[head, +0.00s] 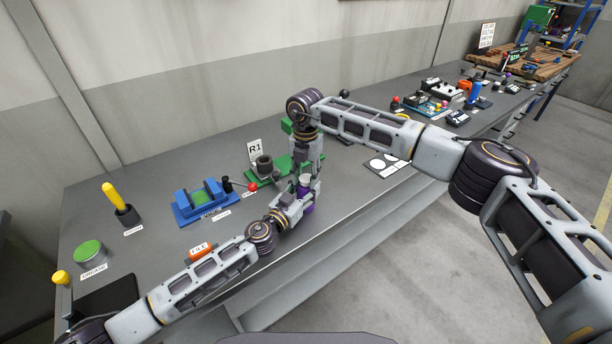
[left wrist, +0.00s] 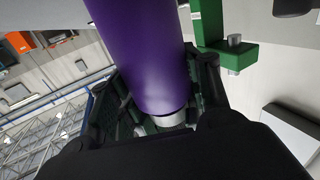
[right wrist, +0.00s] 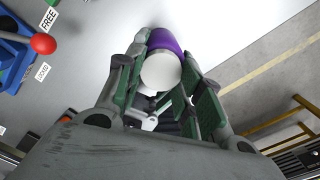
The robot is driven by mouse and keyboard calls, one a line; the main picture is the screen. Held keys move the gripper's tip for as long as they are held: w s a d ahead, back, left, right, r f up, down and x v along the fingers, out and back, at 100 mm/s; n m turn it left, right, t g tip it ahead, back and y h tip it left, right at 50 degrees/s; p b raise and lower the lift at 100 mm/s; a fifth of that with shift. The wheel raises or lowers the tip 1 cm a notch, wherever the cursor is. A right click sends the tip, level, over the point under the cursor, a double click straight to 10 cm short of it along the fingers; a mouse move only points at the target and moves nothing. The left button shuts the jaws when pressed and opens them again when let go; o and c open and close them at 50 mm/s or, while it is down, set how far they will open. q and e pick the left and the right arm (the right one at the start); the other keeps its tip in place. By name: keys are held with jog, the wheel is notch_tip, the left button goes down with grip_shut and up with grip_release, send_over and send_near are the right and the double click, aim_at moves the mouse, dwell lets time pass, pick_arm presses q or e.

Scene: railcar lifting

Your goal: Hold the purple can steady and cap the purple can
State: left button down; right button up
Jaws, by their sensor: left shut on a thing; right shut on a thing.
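The purple can (head: 307,208) is upright at the front edge of the workbench. My left gripper (head: 298,198) is shut around it; in the left wrist view the purple body (left wrist: 145,50) lies between the fingers, with a pale band (left wrist: 167,120) at its end. A white cap (right wrist: 160,71) covers the can's end in the right wrist view, in line with the purple body (right wrist: 168,40). My right gripper (right wrist: 165,85) comes from above and is shut on the cap. Whether the cap is fully seated cannot be told.
Behind the grippers stand a green fixture (head: 290,166) with a dark cup and an R1 sign (head: 255,150). A blue fixture (head: 202,203) and a red-knobbed lever (head: 252,187) are to the left.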

jog(key=m, duration=0.5)
jog(key=shift+w+a+m, duration=0.1)
jog(key=shift+m, duration=0.3)
jog(key=m, duration=0.5)
jog(key=shift+w+m, duration=0.1)
jog(key=shift+m, duration=0.2)
jog(key=o, duration=0.7)
jog(key=shift+o, duration=0.2)
jog(key=shift+r, duration=2.25)
jog(key=shift+c, duration=0.2)
